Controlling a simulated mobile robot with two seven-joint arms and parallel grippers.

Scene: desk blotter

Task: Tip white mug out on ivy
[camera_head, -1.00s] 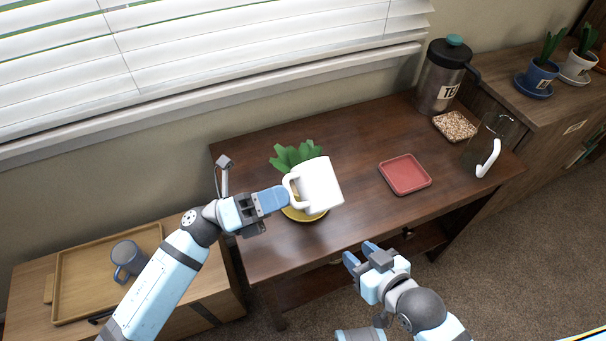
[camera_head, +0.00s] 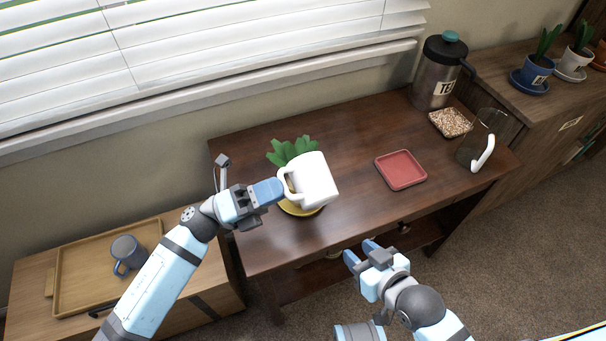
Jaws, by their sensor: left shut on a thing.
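The white mug (camera_head: 316,181) is in the air, tilted, in front of the ivy. My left gripper (camera_head: 277,190) is shut on the mug's handle, to the left of its body. The green ivy leaves (camera_head: 291,151) show behind and above the mug. A yellow saucer (camera_head: 291,209) shows below the mug; the plant's pot is hidden behind the mug. I cannot see into the mug or any liquid. My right gripper (camera_head: 361,253) is open and empty in front of the table's front edge.
On the dark wooden table (camera_head: 345,145) are a red square dish (camera_head: 401,170), a dish of grain (camera_head: 450,122), a glass pitcher (camera_head: 485,140) and a steel TEA canister (camera_head: 435,75). A tray (camera_head: 85,270) with a blue-grey mug (camera_head: 126,252) is at lower left. Potted plants stand on the right cabinet.

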